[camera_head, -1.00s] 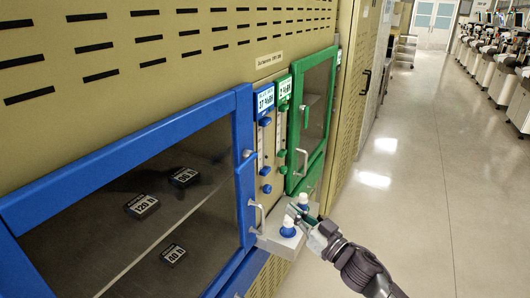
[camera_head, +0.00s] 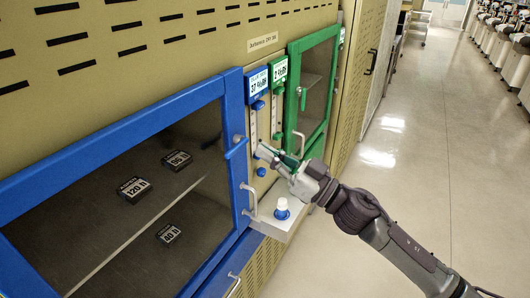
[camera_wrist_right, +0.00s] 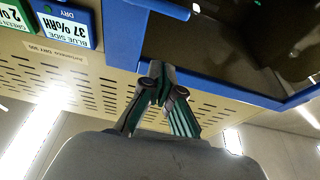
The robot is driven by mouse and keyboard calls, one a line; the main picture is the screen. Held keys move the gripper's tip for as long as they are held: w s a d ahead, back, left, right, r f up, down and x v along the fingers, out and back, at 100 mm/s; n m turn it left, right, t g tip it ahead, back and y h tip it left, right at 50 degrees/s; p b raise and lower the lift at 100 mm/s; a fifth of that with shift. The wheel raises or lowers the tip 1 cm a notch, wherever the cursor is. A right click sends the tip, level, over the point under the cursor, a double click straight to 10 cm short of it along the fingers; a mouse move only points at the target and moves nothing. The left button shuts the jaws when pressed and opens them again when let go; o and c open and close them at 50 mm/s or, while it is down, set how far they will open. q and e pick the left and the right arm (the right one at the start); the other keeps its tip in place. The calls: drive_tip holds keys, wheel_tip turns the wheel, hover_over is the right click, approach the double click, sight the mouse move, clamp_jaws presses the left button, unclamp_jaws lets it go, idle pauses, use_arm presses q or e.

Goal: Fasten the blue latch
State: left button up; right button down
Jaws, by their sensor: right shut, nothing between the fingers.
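The blue latch (camera_head: 236,148) is a small lever on the right upright of the blue-framed door (camera_head: 232,100), and it stands tilted out from the frame. A blue bar at the top of the wrist view (camera_wrist_right: 160,8) looks like the same latch. My right gripper (camera_head: 261,152) is shut and empty. Its fingertips are just right of the latch in the head view, apart from it. In the wrist view the fingers (camera_wrist_right: 159,73) meet below the blue bar, with a gap. The blue door looks closed against the cabinet. My left gripper is not in view.
A green-framed door (camera_head: 291,90) with a green latch (camera_head: 302,98) is to the right. A small shelf (camera_head: 268,224) below holds a white-capped blue bottle (camera_head: 282,210). The floor (camera_head: 440,190) at right is clear.

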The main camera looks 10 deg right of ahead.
wheel_tip(320, 180, up, 3)
drive_tip(key=p, duration=0.2)
hover_over(239, 150)
drive_tip(key=s, duration=0.3)
drive_tip(key=f, duration=0.3)
drive_tip(key=shift+w, duration=0.3)
drive_tip(key=shift+f, duration=0.75)
drive_tip(key=shift+f+n+b, duration=0.15)
drive_tip(key=shift+n+b, duration=0.25)
drive_tip(key=shift+b, duration=0.05)
